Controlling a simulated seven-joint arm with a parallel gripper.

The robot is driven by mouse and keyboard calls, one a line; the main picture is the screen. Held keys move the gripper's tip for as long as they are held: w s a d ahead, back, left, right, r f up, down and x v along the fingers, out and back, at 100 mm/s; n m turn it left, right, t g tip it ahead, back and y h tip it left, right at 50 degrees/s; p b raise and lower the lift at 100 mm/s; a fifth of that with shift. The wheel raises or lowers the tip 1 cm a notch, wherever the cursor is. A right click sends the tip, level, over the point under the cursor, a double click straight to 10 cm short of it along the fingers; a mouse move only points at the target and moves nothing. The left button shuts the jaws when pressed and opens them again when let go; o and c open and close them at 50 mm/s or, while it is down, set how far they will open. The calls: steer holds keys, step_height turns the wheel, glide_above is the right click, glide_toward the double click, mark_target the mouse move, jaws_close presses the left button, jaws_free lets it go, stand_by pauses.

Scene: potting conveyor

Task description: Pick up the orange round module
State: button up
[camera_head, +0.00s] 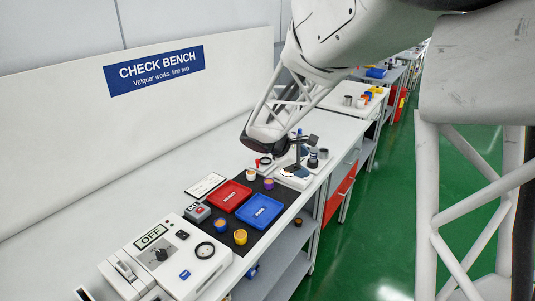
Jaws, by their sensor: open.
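A purple one with an orange top (268,184) and a pale one with an orange top (250,174) stand behind the trays. My gripper (262,147) is the dark end of my arm, above the back of the bench and well apart from the yellow-orange module. Its fingers are hard to make out, and nothing shows held.
A red tray (229,195) and a blue tray (259,211) lie on the mat. A control box marked OFF (177,259) stands at the near left. A stand with a blue post (299,143) is at the far end. The bench's left strip is clear.

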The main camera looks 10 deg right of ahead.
steer(key=w+a+f+n+t+h, duration=0.1)
steer(key=w+f+n, duration=0.2)
steer(key=w, duration=0.3)
steer(key=w+a+f+n+t+h, duration=0.1)
steer(key=w+a+f+n, duration=0.1)
steer(key=w+f, duration=0.4)
steer(key=w+a+f+n+t+h, duration=0.1)
steer(key=w+f+n+t, duration=0.1)
steer(key=w+f+n, duration=0.2)
steer(key=shift+w+a+f+h, duration=0.1)
steer(key=shift+w+f+h, duration=0.05)
steer(key=shift+w, duration=0.75)
steer(key=shift+w+a+f+h, duration=0.1)
steer(key=shift+w+f+h, duration=0.05)
steer(key=shift+w, duration=0.7)
steer(key=shift+x, duration=1.35)
steer(key=shift+x, duration=2.55)
steer(key=shift+s, duration=0.15)
